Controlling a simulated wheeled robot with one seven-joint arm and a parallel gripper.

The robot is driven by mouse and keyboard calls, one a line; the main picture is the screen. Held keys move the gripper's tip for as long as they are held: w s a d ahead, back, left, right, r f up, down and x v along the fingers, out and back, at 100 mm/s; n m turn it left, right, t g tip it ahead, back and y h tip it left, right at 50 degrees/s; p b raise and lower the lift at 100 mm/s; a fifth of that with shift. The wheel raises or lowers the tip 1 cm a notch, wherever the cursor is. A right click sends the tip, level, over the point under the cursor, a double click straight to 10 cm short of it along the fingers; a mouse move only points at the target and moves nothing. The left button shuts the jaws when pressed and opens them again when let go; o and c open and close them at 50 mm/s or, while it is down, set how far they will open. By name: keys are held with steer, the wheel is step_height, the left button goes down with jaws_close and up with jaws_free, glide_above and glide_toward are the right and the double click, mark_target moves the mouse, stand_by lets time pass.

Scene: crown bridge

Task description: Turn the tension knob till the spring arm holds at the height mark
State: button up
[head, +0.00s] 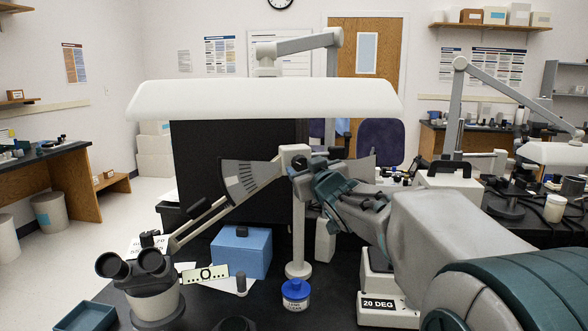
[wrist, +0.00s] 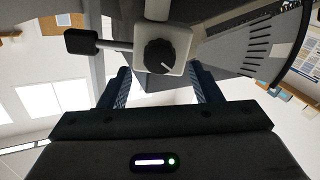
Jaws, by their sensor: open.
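In the wrist view my gripper (wrist: 160,70) is open, one finger on each side of the housing's lower part; I cannot tell whether either touches. In the head view my gripper (head: 318,172) is at the joint housing (head: 294,152) on top of a white post and hides the knob. The spring arm (head: 205,222) slopes down left to a microscope head (head: 152,272). A grey graduated scale plate (head: 246,178) stands behind the arm; it also shows in the wrist view (wrist: 262,38).
A black lever (wrist: 82,42) sticks out left of the knob. A blue box (head: 241,252), a marked card (head: 203,273), a blue-lidded jar (head: 296,294) and a teal tray (head: 86,318) are on the black bench. A white lamp hood (head: 265,100) hangs above.

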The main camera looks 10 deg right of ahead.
mark_target(300, 163)
steer(key=shift+w+a, duration=0.15)
steer(key=shift+w, duration=1.2)
steer(key=c, duration=1)
steer(key=m+p, duration=0.2)
steer(key=shift+r+p, duration=0.3)
steer(key=m+p, duration=0.2)
steer(key=m, duration=0.1)
steer(key=shift+f, duration=0.3)
steer(key=o, duration=1)
